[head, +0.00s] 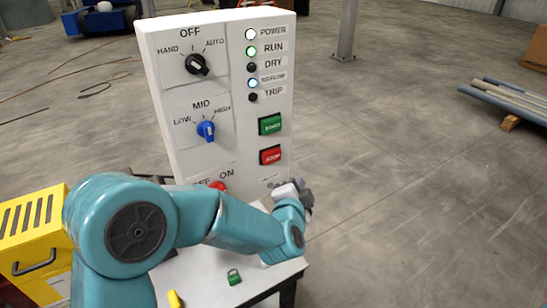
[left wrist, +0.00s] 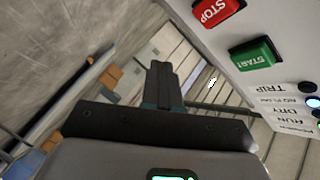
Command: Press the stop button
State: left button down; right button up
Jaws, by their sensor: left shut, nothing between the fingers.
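The red stop button (head: 270,155) is on the right side of the white control panel (head: 225,150), below the green start button (head: 270,124). In the left wrist view the stop button (left wrist: 215,12) is at the top right, with the start button (left wrist: 254,55) below it. My left gripper (head: 300,190) is just below the stop button near the panel's lower right edge. Its fingers (left wrist: 163,84) are shut and empty, and they look apart from the stop button. My right gripper is not in view.
The panel has black and blue knobs and a red part (head: 218,186) partly hidden by my arm. The power, run and no-flow lights glow. A white table (head: 205,275) holds small green and yellow items. A yellow box (head: 30,240) stands left. Open floor lies right.

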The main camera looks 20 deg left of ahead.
aim_at(278, 157)
pick_arm(q)
jog(key=shift+a, duration=0.1)
jog(key=w+a, duration=0.5)
jog(key=a, duration=0.1)
jog(key=shift+w+a+b, duration=0.25)
jog(key=shift+a+b, duration=0.1)
jog(key=shift+w, duration=0.1)
dwell(1.8)
jog(key=shift+w+a, duration=0.2)
jog(key=shift+a, duration=0.1)
jog(key=shift+w+a, duration=0.35)
jog(key=shift+a, duration=0.15)
dwell(0.9)
jog(key=shift+s+d, duration=0.65)
jog(key=shift+d, duration=0.15)
jog(key=shift+d, duration=0.1)
